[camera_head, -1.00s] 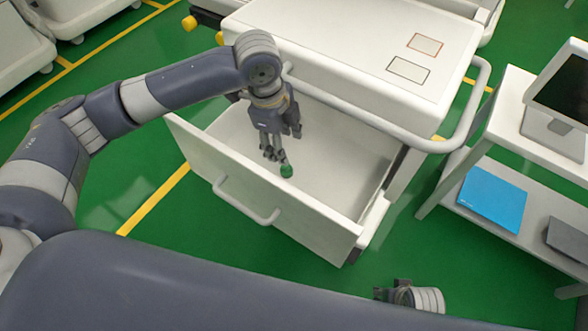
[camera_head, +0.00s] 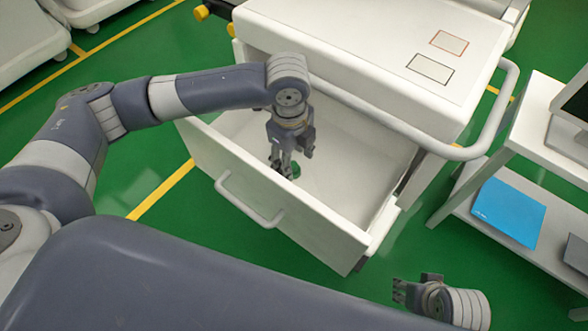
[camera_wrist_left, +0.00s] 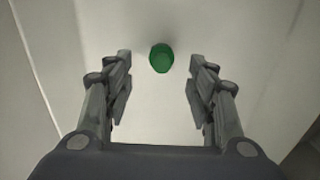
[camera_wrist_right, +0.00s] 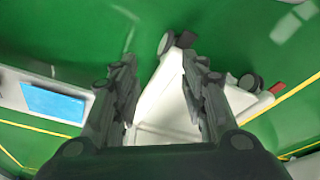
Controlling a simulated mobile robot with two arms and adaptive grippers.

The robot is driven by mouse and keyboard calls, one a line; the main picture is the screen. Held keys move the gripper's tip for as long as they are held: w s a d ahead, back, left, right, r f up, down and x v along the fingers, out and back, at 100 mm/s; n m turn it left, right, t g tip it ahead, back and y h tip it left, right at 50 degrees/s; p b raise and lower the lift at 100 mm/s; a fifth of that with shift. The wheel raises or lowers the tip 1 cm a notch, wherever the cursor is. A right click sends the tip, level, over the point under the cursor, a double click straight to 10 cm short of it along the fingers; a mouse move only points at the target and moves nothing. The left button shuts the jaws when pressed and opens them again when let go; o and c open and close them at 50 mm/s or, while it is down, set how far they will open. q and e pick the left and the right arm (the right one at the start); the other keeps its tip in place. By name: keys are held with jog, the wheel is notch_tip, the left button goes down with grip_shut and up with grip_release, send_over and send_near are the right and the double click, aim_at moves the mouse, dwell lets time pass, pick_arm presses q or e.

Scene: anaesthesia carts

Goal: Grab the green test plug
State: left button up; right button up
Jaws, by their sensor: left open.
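The green test plug (camera_wrist_left: 161,57) lies in the open white drawer (camera_head: 345,190) of the cart. In the left wrist view it sits between the two fingers, a little beyond their tips. In the head view the plug (camera_head: 295,170) is partly hidden by my left gripper (camera_head: 283,170), which points down into the drawer. My left gripper (camera_wrist_left: 160,72) is open and empty, with fingers on either side of the plug's line. My right gripper (camera_head: 398,290) is low in front of the cart, away from the drawer. In the right wrist view its fingers (camera_wrist_right: 160,75) are apart with nothing between them.
The cart's top (camera_head: 370,45) overhangs the back of the drawer, and its rail handle (camera_head: 490,140) curves around the right side. The drawer front (camera_head: 270,195) stands near my left gripper. A side shelf (camera_head: 470,210) at right holds a blue folder (camera_head: 508,212).

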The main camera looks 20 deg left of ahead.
aim_at(293, 165)
pick_arm(q)
jog(key=f, duration=0.1)
jog(key=f+b, duration=0.1)
jog(key=f, duration=0.1)
jog(key=shift+w+a+f, duration=0.15)
jog(key=shift+w, duration=0.05)
jog(key=shift+f, duration=0.55)
pick_arm(e)
jog(key=v, duration=0.4)
jog(key=shift+d, duration=0.1)
pick_arm(q)
jog(key=shift+c, duration=0.2)
jog(key=c, duration=0.9)
